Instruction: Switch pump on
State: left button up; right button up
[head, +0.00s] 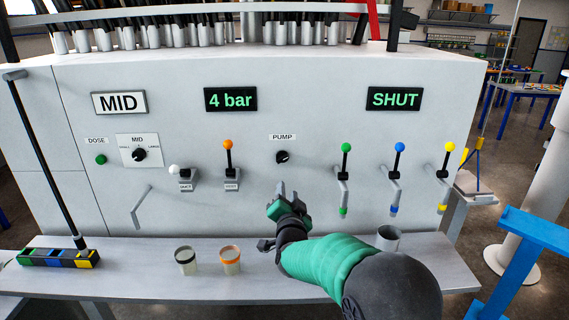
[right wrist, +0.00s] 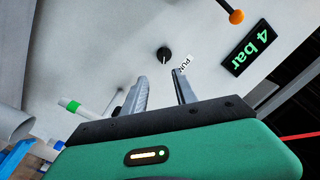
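The pump knob (head: 282,157) is a small black rotary knob under the PUMP label (head: 283,137) on the white panel. It also shows in the right wrist view (right wrist: 163,54), just beyond my fingertips. My right gripper (head: 282,190) is a little below the knob in the head view. In the right wrist view its two fingers (right wrist: 159,78) are apart with nothing between them, and a gap of bare panel shows between the tips and the knob. My left gripper is in neither view.
Displays read MID (head: 118,103), 4 bar (head: 230,99) and SHUT (head: 394,99). An orange-tipped lever (head: 228,160) stands left of the knob and a green-tipped lever (head: 345,162) right of it.

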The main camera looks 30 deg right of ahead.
jog(key=b+v, duration=0.3)
jog(key=v, duration=1.3)
jog(key=shift+s, duration=0.4)
jog(key=shift+a, duration=0.15)
